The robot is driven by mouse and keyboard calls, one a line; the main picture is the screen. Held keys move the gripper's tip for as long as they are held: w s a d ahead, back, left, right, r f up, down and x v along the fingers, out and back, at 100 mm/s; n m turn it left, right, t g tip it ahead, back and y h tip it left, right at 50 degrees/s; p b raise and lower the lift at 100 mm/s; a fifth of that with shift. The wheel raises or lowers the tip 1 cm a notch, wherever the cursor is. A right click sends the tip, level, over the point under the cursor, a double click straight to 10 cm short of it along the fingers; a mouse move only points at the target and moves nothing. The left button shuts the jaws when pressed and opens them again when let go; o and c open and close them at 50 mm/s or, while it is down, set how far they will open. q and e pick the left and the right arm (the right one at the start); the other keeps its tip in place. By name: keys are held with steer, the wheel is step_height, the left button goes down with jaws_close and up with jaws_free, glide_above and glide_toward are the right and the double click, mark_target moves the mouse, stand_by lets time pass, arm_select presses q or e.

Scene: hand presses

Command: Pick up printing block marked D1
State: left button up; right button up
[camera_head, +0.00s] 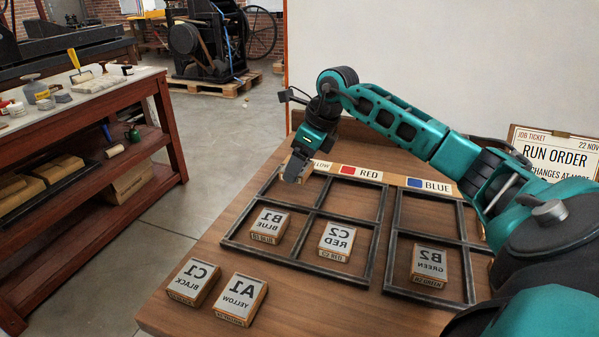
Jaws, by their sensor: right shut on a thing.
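My right gripper (297,168) is at the back left of the table, over the far left corner of the left frame. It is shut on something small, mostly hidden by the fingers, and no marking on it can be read. No block with a readable D1 mark shows. Block B1 BLUE (269,224) and block C2 RED (337,240) lie in the near cells of the left frame. Block B2 GREEN (430,263) lies in a near cell of the right frame. Block C1 BLACK (195,279) and block A1 YELLOW (239,297) lie outside the frames. My left gripper is out of view.
The dark left frame (302,266) and right frame (422,297) rest on the wooden table (222,237). A colour strip (396,180) runs behind them. A job ticket board (553,152) stands at the back right. My right arm hides the right frame's right side.

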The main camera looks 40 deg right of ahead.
step_height(320, 180, up, 16)
steer(key=p, duration=0.3)
